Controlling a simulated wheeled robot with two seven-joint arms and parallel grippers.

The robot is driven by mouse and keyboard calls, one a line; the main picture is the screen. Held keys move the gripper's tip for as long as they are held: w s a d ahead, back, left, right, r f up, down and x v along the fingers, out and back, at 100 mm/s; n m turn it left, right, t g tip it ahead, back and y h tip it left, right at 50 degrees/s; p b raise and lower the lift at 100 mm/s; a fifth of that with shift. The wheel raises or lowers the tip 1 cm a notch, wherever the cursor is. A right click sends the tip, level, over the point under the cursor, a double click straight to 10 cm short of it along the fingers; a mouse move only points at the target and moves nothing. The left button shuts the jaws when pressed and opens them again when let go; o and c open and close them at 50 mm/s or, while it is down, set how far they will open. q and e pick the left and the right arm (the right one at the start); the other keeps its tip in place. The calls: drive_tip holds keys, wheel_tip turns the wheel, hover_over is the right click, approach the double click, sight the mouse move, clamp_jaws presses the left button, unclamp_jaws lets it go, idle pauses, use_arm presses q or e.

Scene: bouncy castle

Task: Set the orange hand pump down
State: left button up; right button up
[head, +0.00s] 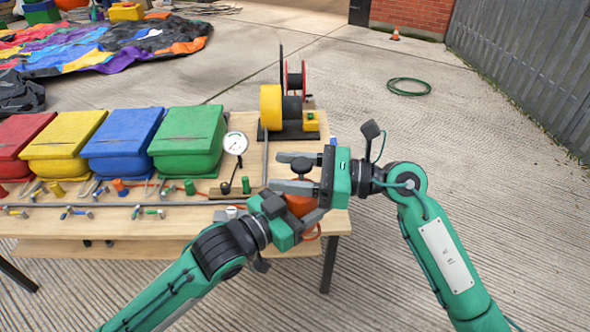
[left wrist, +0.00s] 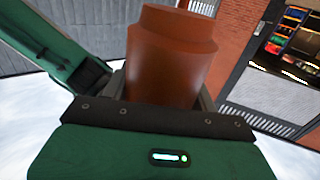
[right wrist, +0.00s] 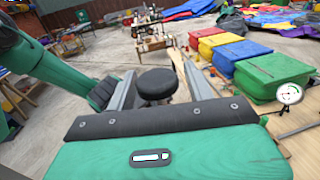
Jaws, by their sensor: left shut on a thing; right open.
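The orange hand pump (head: 300,204) is held over the right end of the wooden table, partly hidden by both grippers. My left gripper (head: 308,214) is shut on its orange body, which fills the middle of the left wrist view (left wrist: 170,60). The pump's black round knob (head: 301,165) is at its top. My right gripper (head: 284,172) is open, with one finger on each side of the knob. The knob also shows between the fingers in the right wrist view (right wrist: 157,84). I cannot tell whether the pump's base touches the table.
The wooden table (head: 115,224) holds red, yellow, blue and green bins (head: 188,136) at the left. A white dial gauge (head: 235,144) and a reel stand (head: 293,127) are near the pump. Small tools lie along the front. A grey rail runs between the bins and the reel.

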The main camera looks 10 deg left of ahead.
clamp_jaws()
use_arm(q)
drive_tip(key=o, duration=1.4)
drive_tip(key=shift+c, duration=0.2)
